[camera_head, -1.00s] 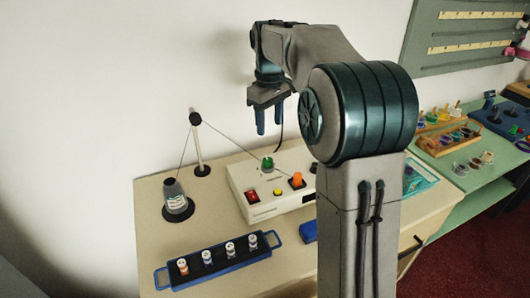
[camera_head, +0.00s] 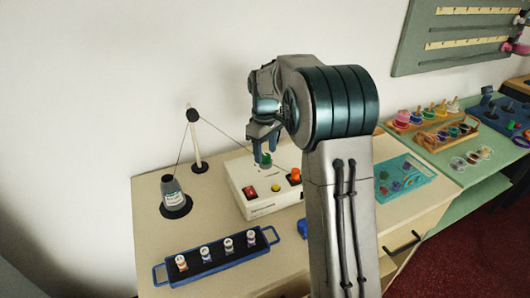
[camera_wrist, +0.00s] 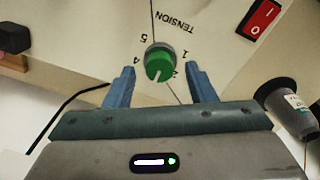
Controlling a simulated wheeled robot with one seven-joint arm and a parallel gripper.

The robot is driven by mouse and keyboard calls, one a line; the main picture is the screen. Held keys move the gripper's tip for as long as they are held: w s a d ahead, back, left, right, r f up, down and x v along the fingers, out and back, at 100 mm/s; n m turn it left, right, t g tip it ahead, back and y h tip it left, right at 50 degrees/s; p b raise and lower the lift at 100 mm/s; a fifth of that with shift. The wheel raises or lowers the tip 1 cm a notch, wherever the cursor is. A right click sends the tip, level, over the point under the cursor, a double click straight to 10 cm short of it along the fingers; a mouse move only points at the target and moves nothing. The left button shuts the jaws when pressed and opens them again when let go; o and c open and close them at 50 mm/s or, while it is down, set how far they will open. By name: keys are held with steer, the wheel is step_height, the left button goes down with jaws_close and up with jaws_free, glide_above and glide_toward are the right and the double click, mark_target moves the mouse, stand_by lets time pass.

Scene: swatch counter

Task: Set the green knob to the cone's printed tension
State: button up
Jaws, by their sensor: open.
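The green knob (camera_head: 265,161) sits on top of the white winder box (camera_head: 262,207), its dial marked TENSION. In the wrist view the knob (camera_wrist: 159,62) has a white pointer line towards the picture bottom, slightly left. The printed 5, 4 and 1 show; other marks are partly hidden. My gripper (camera_head: 267,144) is over the knob. In the wrist view, its open blue fingers (camera_wrist: 160,72) stand either side of the knob, with gaps. The dark grey cone (camera_head: 173,191) stands upright at the left with a white label; its print is too small to read.
A thread runs from the post (camera_head: 195,140) to the box. A blue tray (camera_head: 218,267) of small spools lies in front.

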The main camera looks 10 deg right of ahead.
steer(key=shift+f, duration=0.55)
steer(key=c, duration=1)
steer(key=shift+o, duration=0.2)
steer(key=shift+m, duration=0.3)
steer(key=m+p, duration=0.1)
steer(key=m, duration=0.4)
steer(key=shift+r, duration=0.1)
steer(key=m+p, duration=0.1)
steer(key=m, duration=0.5)
steer(key=shift+w, duration=0.1)
